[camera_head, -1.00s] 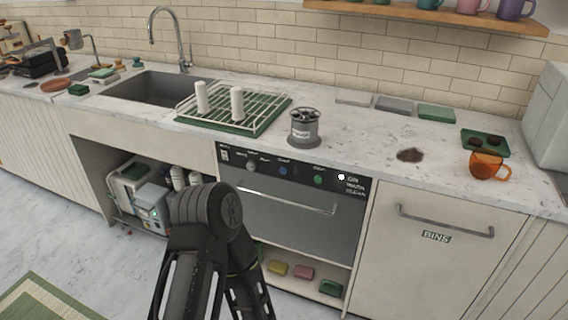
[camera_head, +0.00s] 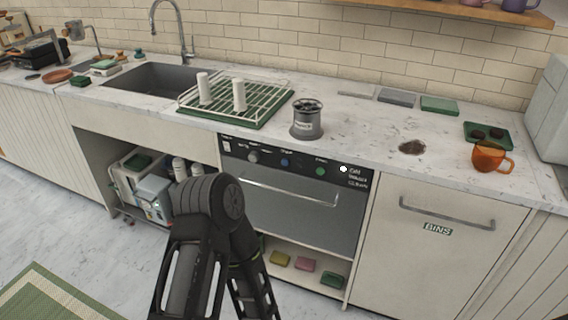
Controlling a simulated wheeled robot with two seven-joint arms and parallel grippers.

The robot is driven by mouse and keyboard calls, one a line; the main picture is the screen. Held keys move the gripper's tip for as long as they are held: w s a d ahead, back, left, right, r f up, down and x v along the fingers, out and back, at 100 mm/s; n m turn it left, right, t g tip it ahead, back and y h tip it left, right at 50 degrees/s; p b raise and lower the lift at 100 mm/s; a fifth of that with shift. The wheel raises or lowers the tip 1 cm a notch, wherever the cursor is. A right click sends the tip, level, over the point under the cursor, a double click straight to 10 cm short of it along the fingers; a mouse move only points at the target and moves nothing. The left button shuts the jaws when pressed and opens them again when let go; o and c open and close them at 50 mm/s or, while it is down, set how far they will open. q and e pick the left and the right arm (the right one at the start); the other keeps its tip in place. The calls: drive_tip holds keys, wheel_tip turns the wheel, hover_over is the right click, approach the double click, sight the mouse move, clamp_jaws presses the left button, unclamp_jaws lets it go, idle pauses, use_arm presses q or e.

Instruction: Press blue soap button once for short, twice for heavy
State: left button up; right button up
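The dishwasher's dark control panel (camera_head: 300,168) runs under the counter's front edge. A round blue button (camera_head: 285,162) sits on it, between a grey knob (camera_head: 253,157) on the left and a green button (camera_head: 320,171) on the right. A small label above the blue button is too blurred to read. A white light or spot (camera_head: 343,169) shows at the panel's right, beside printed words. A black arm of mine rises from the bottom, left of and below the panel; the blue button is uncovered. Neither gripper's fingertips show.
The dishwasher door (camera_head: 290,207) below has a bar handle. Coloured sponges (camera_head: 305,264) lie on the low shelf. A brown spill (camera_head: 412,147) marks the counter.

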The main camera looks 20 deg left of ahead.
use_arm(q)
clamp_jaws()
idle(0.4)
idle(1.1)
